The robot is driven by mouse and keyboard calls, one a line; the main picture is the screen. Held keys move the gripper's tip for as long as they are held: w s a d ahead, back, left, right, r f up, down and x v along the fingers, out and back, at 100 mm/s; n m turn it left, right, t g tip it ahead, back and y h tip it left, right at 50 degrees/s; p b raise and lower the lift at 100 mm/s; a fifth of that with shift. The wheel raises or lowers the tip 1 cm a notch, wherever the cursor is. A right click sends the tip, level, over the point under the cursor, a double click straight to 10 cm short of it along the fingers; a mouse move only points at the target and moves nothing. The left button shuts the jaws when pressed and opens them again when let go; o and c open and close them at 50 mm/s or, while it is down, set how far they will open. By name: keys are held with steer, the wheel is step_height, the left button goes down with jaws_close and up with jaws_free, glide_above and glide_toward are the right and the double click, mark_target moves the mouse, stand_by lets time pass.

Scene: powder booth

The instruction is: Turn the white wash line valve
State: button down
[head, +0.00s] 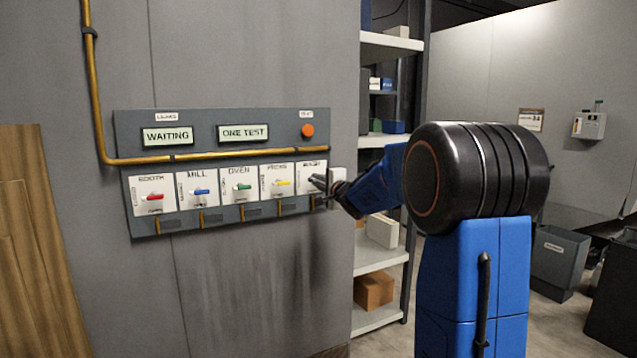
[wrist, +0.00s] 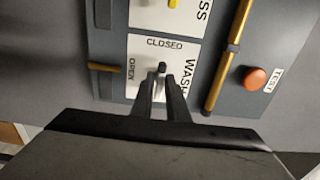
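The white wash valve is the rightmost on the panel, on a white plate (head: 308,172) marked WASH. In the wrist view the plate (wrist: 136,50) reads CLOSED at the top and OPEN at the left. A small dark lever tip (wrist: 162,66) shows just past my fingertips, towards CLOSED; the rest of the lever is hard to tell from the white plate. My gripper (wrist: 161,84) has its two dark fingers apart, one on each side of the lever. No contact is clear. In the head view my gripper (head: 319,183) reaches the plate from the right and partly covers it.
Red (head: 153,197), blue (head: 201,191), green (head: 242,187) and yellow (head: 281,183) valves stand left of it. A brass pipe (head: 220,156) runs above the plates. An orange TEST button (head: 307,130) is close above. Signs read WAITING (head: 167,136) and ONE TEST (head: 243,133). Shelves (head: 385,258) stand right.

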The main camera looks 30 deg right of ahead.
steer(key=shift+n, duration=0.4)
steer(key=n, duration=1.7)
steer(key=shift+f, duration=0.15)
stand_by(0.4)
steer(key=c, duration=1.8)
jaws_free()
steer(key=shift+c, duration=0.2)
steer(key=shift+s, duration=0.1)
